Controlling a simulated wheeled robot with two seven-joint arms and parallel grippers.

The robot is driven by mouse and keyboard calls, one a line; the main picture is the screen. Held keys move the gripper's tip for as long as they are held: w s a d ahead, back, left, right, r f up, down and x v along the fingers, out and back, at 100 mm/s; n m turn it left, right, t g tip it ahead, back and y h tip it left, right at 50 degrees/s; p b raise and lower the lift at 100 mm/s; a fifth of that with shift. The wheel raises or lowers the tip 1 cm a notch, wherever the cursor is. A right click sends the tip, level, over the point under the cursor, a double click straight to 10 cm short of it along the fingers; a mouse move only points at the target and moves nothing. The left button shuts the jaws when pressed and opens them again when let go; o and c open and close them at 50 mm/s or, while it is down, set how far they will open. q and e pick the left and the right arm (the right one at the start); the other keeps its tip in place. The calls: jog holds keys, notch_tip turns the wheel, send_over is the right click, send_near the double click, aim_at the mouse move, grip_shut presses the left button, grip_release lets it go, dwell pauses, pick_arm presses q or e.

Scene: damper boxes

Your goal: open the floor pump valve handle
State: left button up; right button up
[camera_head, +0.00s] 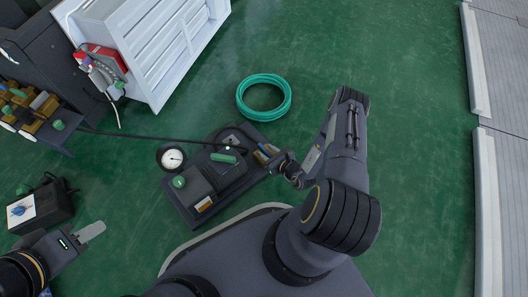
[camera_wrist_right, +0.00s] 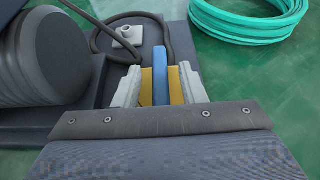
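The floor pump (camera_head: 238,188) is a dark unit on a flat base on the green floor. It carries a round gauge (camera_head: 172,158) and green knobs. A blue handle (camera_wrist_right: 160,75) stands upright in the right wrist view, with yellow surfaces on both sides of it. My right gripper (camera_wrist_right: 160,88) has its pale fingers apart, one on each side of the blue handle; gaps to the blue part show yellow. In the head view my right gripper (camera_head: 270,157) is at the pump's right end. My left gripper (camera_head: 92,231) is at lower left, away from the pump; its opening is unclear.
A coiled green hose (camera_head: 264,97) lies beyond the pump. A white cabinet (camera_head: 160,50) stands at upper left. A black box with a blue knob (camera_head: 35,206) is at the left. Grey barriers (camera_head: 487,200) line the right. Open floor lies right of my right arm.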

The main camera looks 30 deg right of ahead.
jog(key=shift+x, duration=1)
jog(key=shift+c, duration=0.5)
grip_shut()
